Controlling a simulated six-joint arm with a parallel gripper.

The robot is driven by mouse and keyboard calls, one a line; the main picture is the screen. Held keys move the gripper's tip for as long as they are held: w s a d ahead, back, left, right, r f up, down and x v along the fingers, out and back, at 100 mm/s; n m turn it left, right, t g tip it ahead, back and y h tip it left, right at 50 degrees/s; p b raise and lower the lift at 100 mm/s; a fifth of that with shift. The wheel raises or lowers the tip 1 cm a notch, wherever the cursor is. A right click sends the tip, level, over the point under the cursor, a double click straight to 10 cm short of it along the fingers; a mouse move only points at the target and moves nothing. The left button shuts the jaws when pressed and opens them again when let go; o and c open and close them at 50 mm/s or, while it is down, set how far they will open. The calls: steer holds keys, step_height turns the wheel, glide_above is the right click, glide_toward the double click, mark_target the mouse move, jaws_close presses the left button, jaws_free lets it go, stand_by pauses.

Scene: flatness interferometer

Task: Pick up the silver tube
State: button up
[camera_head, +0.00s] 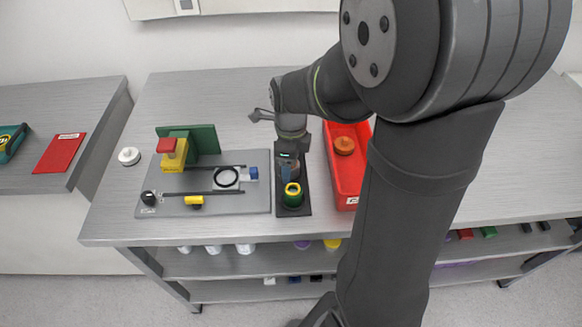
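My gripper (289,163) points down over the back part of a narrow black holder (306,209) in the middle of the table. Its fingers are small and partly hidden in this view, so I cannot tell whether they are open or shut. A greyish round shape shows just under the gripper, but I cannot make out whether it is the silver tube. No silver tube shows clearly elsewhere. A green and yellow ringed piece (292,194) stands at the front of the holder, just in front of the gripper.
Left of the holder is a grey baseplate (235,206) with rails, a yellow and red block (173,155) and a green upright plate (206,138). Right of it is a red bin (344,184) holding an orange round part (344,145). A white disc (129,156) lies at the left.

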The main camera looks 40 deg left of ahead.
steer(key=shift+c, duration=0.5)
steer(key=c, duration=1)
steer(key=shift+r, duration=0.1)
